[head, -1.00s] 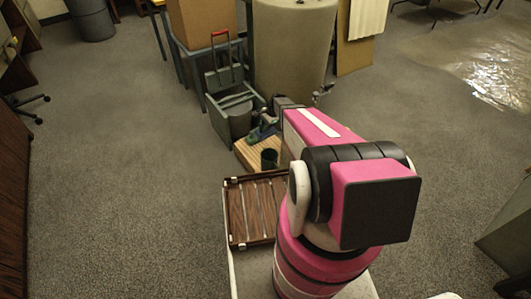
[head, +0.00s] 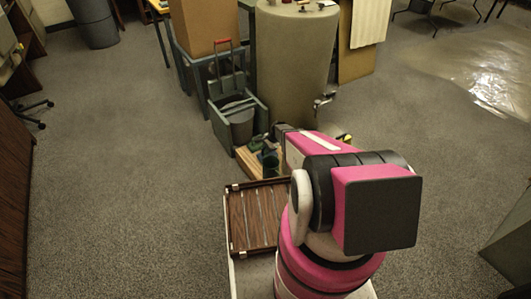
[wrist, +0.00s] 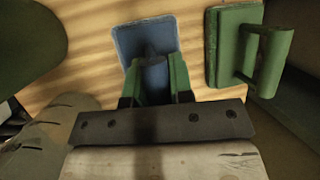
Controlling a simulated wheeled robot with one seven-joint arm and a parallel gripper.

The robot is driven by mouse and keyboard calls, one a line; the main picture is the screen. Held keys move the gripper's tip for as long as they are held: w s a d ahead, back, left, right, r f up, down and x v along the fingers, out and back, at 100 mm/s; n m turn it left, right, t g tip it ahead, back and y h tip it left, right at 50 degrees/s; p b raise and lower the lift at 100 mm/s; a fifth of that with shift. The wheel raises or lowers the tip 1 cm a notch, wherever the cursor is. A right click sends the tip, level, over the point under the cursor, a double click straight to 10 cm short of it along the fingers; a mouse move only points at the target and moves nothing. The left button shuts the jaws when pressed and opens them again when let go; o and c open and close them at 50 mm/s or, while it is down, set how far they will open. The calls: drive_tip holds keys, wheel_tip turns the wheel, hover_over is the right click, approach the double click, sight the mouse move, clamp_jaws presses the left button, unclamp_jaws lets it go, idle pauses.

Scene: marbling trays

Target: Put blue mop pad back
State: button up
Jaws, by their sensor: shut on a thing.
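The blue mop pad (wrist: 143,38) shows in the wrist view as a flat blue plate with a blue grip block on it. My gripper (wrist: 154,78) is shut on that block, one green finger on each side. The pad is over a light wooden slatted board (wrist: 90,75); I cannot tell whether it touches the board. In the head view my arm hides most of the gripper and the pad.
A green pad with a handle (wrist: 221,50) is to the right in the wrist view. In the head view, a grey-green bucket (head: 222,125) and a large drum (head: 292,70) stand behind the board (head: 246,163). Open carpet lies to the left.

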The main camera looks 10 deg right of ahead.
drive_tip(key=shift+f, duration=0.9)
drive_tip(key=shift+r, duration=0.1)
drive_tip(key=o, duration=0.6)
drive_tip(key=shift+o, duration=0.2)
drive_tip(key=v, duration=1.2)
drive_tip(key=s+a+r+n+h, duration=0.2)
drive_tip(key=s+r+n, duration=0.4)
drive_tip(key=s+r, duration=0.5)
drive_tip(key=s+a+r+n+h, duration=0.2)
drive_tip(key=s+r+n, duration=0.5)
drive_tip(key=s+r, duration=0.5)
wheel_tip(320, 180, up, 4)
drive_tip(key=shift+r+h, duration=0.2)
drive_tip(key=shift+h, duration=0.3)
